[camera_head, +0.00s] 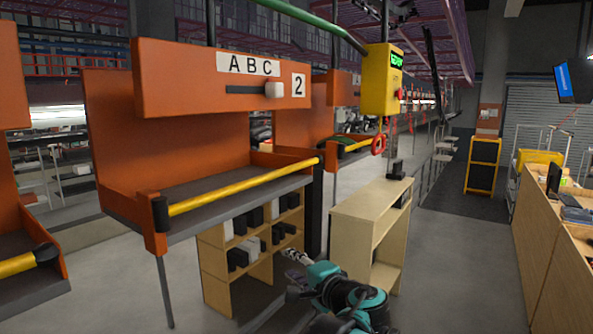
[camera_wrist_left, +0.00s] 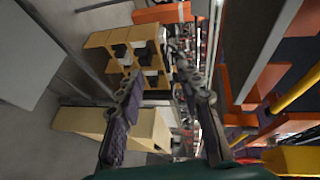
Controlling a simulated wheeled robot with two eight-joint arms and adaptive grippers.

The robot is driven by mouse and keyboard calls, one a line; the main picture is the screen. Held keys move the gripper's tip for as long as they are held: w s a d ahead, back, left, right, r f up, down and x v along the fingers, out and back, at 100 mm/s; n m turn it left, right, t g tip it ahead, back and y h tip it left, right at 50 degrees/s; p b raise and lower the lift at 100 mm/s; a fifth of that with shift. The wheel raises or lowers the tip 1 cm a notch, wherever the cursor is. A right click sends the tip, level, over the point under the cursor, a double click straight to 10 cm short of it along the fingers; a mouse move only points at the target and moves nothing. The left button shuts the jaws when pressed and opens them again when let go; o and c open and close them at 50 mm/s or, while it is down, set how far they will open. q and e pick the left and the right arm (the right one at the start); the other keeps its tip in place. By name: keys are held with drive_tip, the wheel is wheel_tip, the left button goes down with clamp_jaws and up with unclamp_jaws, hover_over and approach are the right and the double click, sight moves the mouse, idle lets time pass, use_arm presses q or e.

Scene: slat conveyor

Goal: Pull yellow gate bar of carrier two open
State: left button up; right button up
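Carrier two is an orange bay marked "ABC" and "2" (camera_head: 180,85) in the head view. Its yellow gate bar (camera_head: 245,185) lies across the front of the grey tray (camera_head: 215,200), from a black end piece at the left to the right-hand side. My left gripper (camera_head: 292,256) is low and right of the bar, apart from it, in front of the wooden shelves. In the left wrist view its two fingers (camera_wrist_left: 158,68) are spread with nothing between them. A yellow bar (camera_wrist_left: 298,90) shows at that view's right; I cannot tell which carrier it belongs to. My right gripper is not in view.
A yellow control box (camera_head: 381,80) with a green display and red ring hangs right of carrier two. Wooden shelves (camera_head: 212,262) with black and white boxes and a wooden stand (camera_head: 360,215) are behind and below. Another carrier's yellow bar (camera_head: 18,264) is at far left. Floor is open at right.

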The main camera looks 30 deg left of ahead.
sight(298, 168)
use_arm(q)
drive_tip(key=w+d+r+m+t+y+p, duration=0.1)
drive_tip(key=w+r+y+p, duration=0.2)
drive_tip(key=r, duration=0.7)
drive_tip(key=w+d+r+y+p, duration=0.1)
drive_tip(key=w+r+p, duration=0.3)
drive_tip(key=r, duration=0.5)
drive_tip(key=p+x, duration=0.1)
drive_tip(key=x, duration=0.4)
drive_tip(key=p+x, duration=0.1)
drive_tip(key=x, duration=0.1)
drive_tip(key=shift+s+a+r+p, duration=0.1)
drive_tip(key=shift+a+r+p, duration=0.2)
drive_tip(key=shift+r+p, duration=0.1)
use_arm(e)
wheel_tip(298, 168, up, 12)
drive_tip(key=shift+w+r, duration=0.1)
use_arm(q)
clamp_jaws()
